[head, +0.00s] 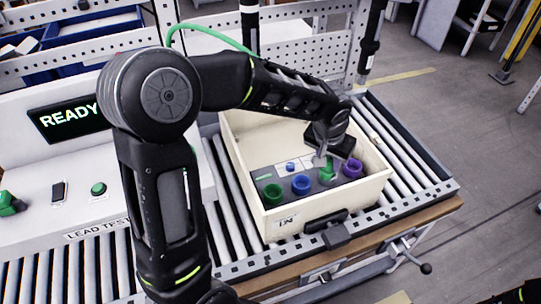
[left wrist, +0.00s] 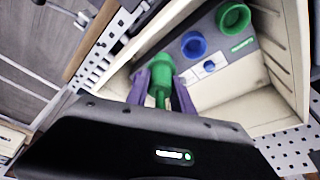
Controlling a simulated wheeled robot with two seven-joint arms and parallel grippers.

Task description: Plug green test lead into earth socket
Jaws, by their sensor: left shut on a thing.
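The green test lead's plug (head: 327,173) is between the fingers of my left gripper (head: 324,161), low over the panel in the cream crate. In the left wrist view the green plug (left wrist: 163,72) sits between the two fingers, which are shut on it, with a thin green part running back towards the palm. A green socket (head: 273,193) with a green label is at the panel's left end; it also shows in the left wrist view (left wrist: 233,17). I cannot tell whether the plug touches the panel. My right gripper is not in view.
A blue socket (head: 301,184) lies between the green socket and the plug. A purple socket (head: 352,168) is to the plug's right. The cream crate (head: 240,170) stands on a roller conveyor (head: 410,150). A tester screen (head: 68,120) reads READY at left.

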